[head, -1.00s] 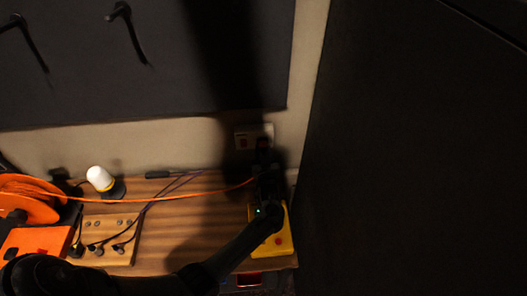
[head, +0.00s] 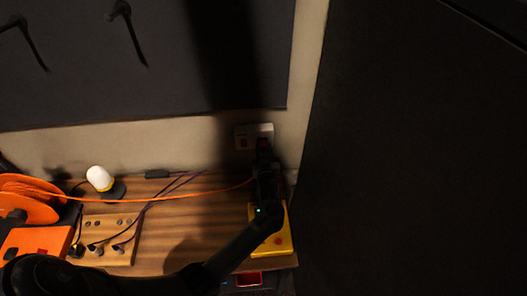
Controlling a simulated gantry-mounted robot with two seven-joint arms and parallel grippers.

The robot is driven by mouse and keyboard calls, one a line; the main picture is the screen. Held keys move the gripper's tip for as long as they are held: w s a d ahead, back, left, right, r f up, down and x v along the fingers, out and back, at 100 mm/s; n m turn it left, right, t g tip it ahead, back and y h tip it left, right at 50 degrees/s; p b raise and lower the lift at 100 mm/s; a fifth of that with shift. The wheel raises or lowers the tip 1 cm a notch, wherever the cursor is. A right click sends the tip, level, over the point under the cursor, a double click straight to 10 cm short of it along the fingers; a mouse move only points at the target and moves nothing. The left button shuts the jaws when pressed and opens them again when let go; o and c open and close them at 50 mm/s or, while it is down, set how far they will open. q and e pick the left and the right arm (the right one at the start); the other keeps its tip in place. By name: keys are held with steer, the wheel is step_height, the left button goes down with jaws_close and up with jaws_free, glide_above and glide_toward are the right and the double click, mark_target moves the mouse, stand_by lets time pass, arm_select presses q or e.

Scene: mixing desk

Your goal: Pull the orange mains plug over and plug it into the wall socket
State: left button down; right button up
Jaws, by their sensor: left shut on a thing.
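My left gripper (head: 264,160) reaches in from the left along the desk's right side, its fingertips close below the wall socket. It is shut on the plug, which is mostly hidden by the dark fingers. The orange cable (head: 170,198) runs from the orange reel (head: 28,190) across the desk to the gripper. I cannot tell whether the plug touches the socket. My right gripper is not in view.
A yellow box (head: 276,242) with a red button lies under my left arm. A wooden block (head: 119,254) with black plugs and a white-topped lamp (head: 99,178) stand at the left. A dark panel (head: 420,160) fills the right. Middle desk is fairly clear.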

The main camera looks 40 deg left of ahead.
arm_select(q)
steer(key=shift+w+a+b, duration=0.3)
steer(key=shift+w+a, duration=0.1)
steer(key=shift+a, duration=0.05)
steer(key=c, duration=0.7)
jaws_free()
steer(key=shift+o, duration=0.2)
steer(key=shift+d, duration=0.1)
steer(key=v, duration=1)
steer(key=shift+s+d, duration=0.25)
steer(key=shift+s, duration=0.05)
